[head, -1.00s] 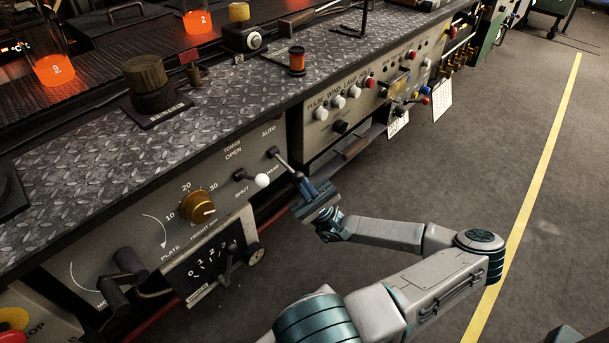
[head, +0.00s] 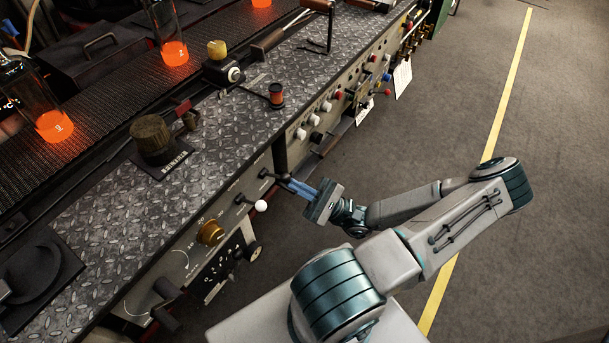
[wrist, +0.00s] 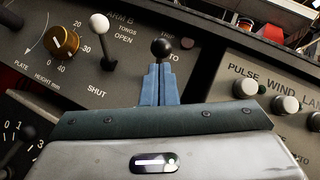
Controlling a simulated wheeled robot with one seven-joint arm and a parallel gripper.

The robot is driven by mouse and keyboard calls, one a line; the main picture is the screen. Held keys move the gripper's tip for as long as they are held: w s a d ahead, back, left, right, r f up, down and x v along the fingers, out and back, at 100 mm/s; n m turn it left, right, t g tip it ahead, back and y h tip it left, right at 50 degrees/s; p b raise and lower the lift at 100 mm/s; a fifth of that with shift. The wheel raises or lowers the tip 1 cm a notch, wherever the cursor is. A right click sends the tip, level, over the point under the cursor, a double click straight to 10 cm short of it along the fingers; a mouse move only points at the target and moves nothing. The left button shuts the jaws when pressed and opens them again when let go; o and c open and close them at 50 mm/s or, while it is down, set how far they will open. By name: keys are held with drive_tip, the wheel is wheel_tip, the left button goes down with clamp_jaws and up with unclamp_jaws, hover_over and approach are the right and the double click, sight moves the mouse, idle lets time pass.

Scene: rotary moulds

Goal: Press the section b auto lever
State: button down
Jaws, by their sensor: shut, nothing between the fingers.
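The section B auto lever (wrist: 161,49) has a black ball knob. In the wrist view it stands straight beyond my fingertips, partly covering the AUTO lettering. In the head view its dark base (head: 264,174) shows on the panel front, while its outer end is hard to make out against my fingers. My gripper (head: 287,182) is shut and empty, its blue fingers pointing at the lever. In the wrist view the closed fingers (wrist: 160,70) overlap the area just below the knob. I cannot tell whether they touch it.
A white-knobbed lever (wrist: 99,23) stands left of the auto lever, between OPEN and SHUT. A brass dial (wrist: 62,41) is farther left. A panel with pale knobs (wrist: 245,88) lies to the right. Open floor (head: 450,120) lies right of the bench.

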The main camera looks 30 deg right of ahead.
drive_tip(key=shift+r+m+h+p, duration=0.4)
drive_tip(key=shift+r+h+p, duration=0.2)
drive_tip(key=shift+p, duration=0.25)
drive_tip(key=b+v, duration=0.3)
drive_tip(key=v, duration=0.7)
drive_tip(key=shift+f, duration=0.15)
drive_tip(key=shift+d, duration=0.1)
